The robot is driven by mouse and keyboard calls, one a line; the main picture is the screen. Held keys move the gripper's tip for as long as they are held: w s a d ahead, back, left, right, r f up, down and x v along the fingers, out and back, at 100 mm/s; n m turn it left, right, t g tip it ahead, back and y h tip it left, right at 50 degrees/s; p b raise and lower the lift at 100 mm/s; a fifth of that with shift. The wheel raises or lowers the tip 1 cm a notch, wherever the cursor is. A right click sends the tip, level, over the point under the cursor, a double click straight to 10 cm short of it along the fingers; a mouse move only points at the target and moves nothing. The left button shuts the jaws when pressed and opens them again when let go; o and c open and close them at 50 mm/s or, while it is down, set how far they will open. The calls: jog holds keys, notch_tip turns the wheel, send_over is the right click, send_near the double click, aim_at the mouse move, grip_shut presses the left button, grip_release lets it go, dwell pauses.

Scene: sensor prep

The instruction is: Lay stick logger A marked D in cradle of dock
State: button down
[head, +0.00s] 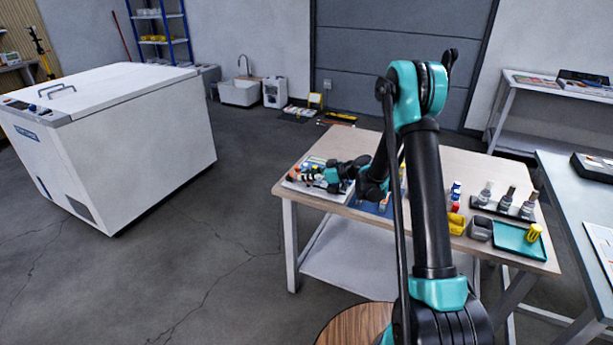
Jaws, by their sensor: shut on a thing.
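My gripper (312,177) is at the left end of the wooden table (420,154), low over a pale board (296,187) with several small coloured pieces on it. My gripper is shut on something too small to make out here. I cannot read any letter mark. The board may be the dock, but its cradle cannot be made out, and my gripper and wrist hide part of it. I cannot tell whether the held thing touches the board. A blue mat (372,208) shows partly behind my arm.
On the table's right are a teal tray (517,245) with a yellow piece (534,232), yellow (456,224) and grey (480,228) bins, a red-and-blue item (455,196) and a dark rack (503,209) of several bottles. A white chest freezer (140,150) stands left, with open floor between.

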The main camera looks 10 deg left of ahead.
jog(key=shift+s+f, duration=0.3)
jog(key=shift+f, duration=0.35)
jog(key=c, duration=1.3)
grip_release()
jog(key=shift+o, duration=1.2)
jog(key=shift+w+d+r, duration=0.1)
jog(key=shift+w+r, duration=0.1)
jog(key=shift+r, duration=0.25)
jog(key=shift+w+d+r, duration=0.1)
jog(key=shift+r, duration=0.35)
jog(key=shift+a+r, duration=0.2)
jog(key=shift+r, duration=2.45)
